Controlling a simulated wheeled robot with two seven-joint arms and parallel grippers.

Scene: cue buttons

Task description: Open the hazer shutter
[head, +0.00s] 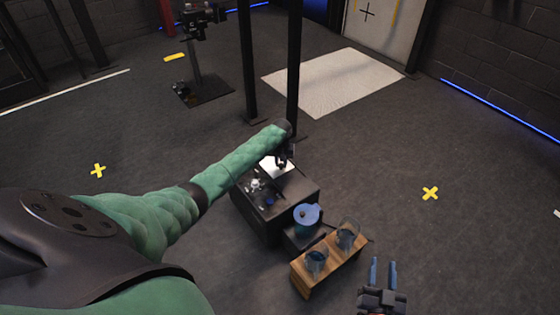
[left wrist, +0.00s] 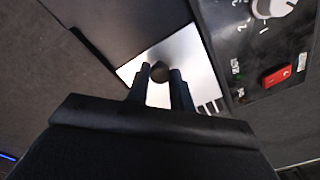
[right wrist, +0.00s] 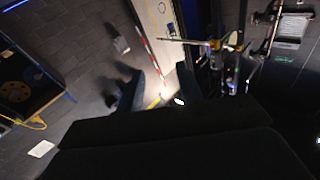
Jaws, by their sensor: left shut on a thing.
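The hazer (head: 262,222) is a dark box on the floor in the middle of the head view. Its shutter (left wrist: 187,60) is a bright metal plate with a dark round knob (left wrist: 160,71), seen in the left wrist view; the plate also shows in the head view (head: 268,168). My left gripper (left wrist: 161,76) has its two fingers on either side of the knob and is shut on it. In the head view my left gripper (head: 284,162) partly hides the plate. My right gripper (head: 383,272) is apart from the hazer, with its fingers spread and nothing between them.
A control panel with a white dial (left wrist: 272,8) and a red switch (left wrist: 277,76) lies beside the plate. A blue-lidded jug (head: 307,215) and a wooden stand (head: 328,264) with two glass vessels are in front of the hazer. A dark post (head: 294,70) rises just behind. Floor to the right is clear.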

